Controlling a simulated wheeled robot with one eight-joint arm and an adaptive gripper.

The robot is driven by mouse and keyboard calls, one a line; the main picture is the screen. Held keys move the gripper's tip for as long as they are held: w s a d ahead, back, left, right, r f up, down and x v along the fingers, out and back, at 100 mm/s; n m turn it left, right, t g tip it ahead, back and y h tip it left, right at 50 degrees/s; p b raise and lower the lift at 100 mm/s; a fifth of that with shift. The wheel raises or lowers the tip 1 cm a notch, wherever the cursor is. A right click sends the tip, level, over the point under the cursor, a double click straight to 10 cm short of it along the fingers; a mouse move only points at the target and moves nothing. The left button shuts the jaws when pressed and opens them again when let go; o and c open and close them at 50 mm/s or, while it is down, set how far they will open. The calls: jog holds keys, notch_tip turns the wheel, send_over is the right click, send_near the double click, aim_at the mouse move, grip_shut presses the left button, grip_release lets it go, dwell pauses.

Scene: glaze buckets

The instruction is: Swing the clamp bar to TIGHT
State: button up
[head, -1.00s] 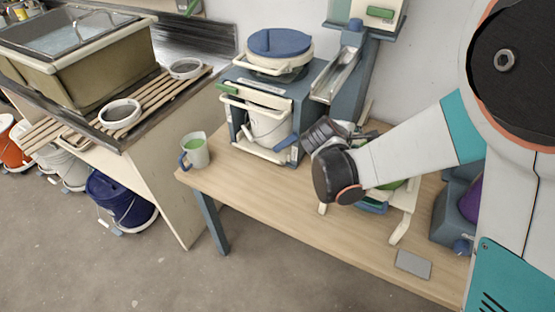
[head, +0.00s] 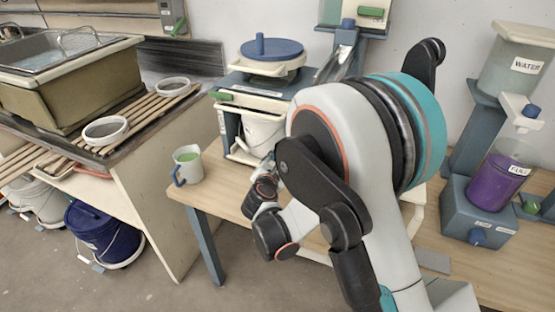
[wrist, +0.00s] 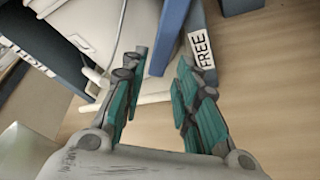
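The clamp bar (wrist: 172,36) is a blue bar in the wrist view, reaching down from the top edge to end close to the FREE label (wrist: 202,50). Another label (wrist: 30,57) at the far left is cut off and hard to read. My gripper (wrist: 161,64) is open, with one finger on each side of the bar's lower end in the picture. I cannot tell whether either finger touches it. In the head view, my gripper (head: 267,172) is in front of the blue-framed stand with the white bucket (head: 262,132); my arm hides the bar there.
A mug with green contents (head: 187,165) stands at the table's left corner. A blue-lidded container (head: 272,52) tops the stand. A purple-filled container (head: 497,180) is on the right. Bare wooden table (wrist: 275,110) shows right of the fingers in the wrist view.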

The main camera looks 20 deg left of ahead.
jog(key=b+x, duration=0.1)
jog(key=x, duration=0.5)
jog(key=shift+w, duration=0.1)
grip_shut()
